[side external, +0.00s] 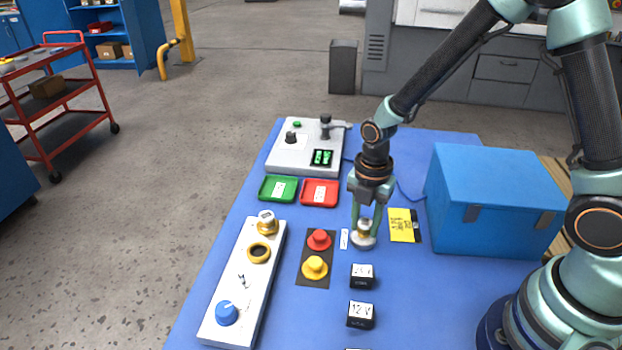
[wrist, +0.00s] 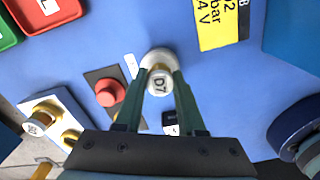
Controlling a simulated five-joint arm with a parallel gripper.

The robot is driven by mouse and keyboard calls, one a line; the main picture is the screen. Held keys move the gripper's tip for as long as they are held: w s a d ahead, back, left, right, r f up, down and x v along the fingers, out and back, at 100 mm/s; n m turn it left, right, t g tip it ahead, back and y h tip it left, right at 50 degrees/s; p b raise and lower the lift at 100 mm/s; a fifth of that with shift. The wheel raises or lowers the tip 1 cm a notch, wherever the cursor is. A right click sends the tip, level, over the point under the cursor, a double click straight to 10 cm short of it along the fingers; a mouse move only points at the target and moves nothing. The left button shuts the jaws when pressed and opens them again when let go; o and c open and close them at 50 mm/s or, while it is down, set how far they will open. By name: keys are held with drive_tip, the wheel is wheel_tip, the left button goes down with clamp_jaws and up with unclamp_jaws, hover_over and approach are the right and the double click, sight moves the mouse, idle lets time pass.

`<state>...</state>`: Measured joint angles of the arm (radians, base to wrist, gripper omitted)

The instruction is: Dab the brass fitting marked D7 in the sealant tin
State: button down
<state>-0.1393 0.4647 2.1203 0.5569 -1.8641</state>
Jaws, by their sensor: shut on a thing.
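My gripper (side external: 365,218) points straight down over the blue mat and is shut on the fitting marked D7 (wrist: 159,82). The D7 label faces up between the fingertips (wrist: 160,86) in the wrist view. A small round pale tin (side external: 363,243) is directly below the fitting in the side view. Its pale rim also shows around the fitting's far side in the wrist view (wrist: 157,56). The fitting's lower end is hidden, so I cannot tell how deep it sits in the tin or whether it touches the sealant.
A white panel (side external: 235,297) at left bears another brass fitting (side external: 267,222), a brass ring (side external: 259,252) and a blue knob (side external: 226,312). Red and yellow buttons (side external: 317,256) and small black blocks (side external: 361,314) stand nearby. Green (side external: 278,188) and red trays (side external: 320,193) lie behind; a blue box (side external: 495,205) stands right.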

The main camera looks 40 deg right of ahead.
sight(365, 221)
drive_tip(key=shift+f, duration=0.45)
idle(1.2)
drive_tip(key=shift+r, duration=3.55)
